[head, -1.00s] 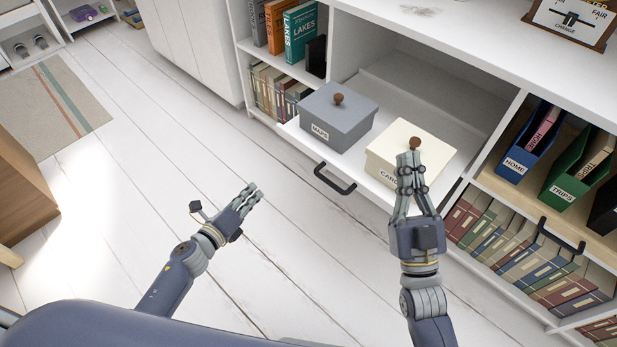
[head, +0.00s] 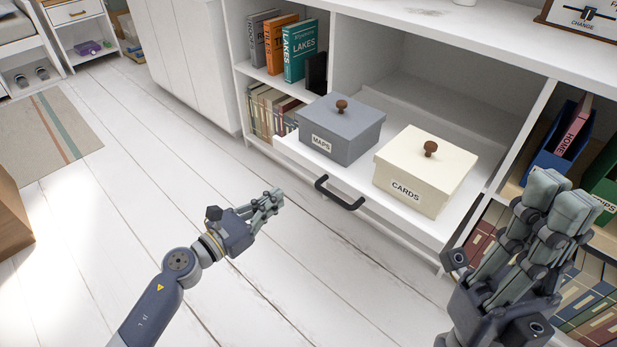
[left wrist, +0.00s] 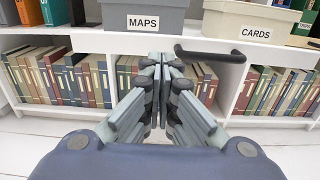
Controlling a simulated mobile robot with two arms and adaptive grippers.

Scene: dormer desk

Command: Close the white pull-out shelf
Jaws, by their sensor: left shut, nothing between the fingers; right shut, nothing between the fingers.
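The white pull-out shelf (head: 302,159) sticks out from the white cabinet in the head view. Its black handle (head: 340,194) is on the front edge and also shows in the left wrist view (left wrist: 211,55). A grey MAPS box (head: 343,130) and a cream CARDS box (head: 424,172) stand on the shelf. My left gripper (head: 274,196) is shut and empty, in front of the shelf and left of the handle, apart from it. In the left wrist view its fingertips (left wrist: 166,62) are just left of the handle. My right gripper (head: 565,195) is shut and empty, close to the camera at the right.
Upright books (head: 299,50) fill the left compartments. Blue (head: 560,150) and green (head: 606,172) file holders stand in the right compartment, partly behind my right gripper. The white plank floor (head: 150,190) in front is clear.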

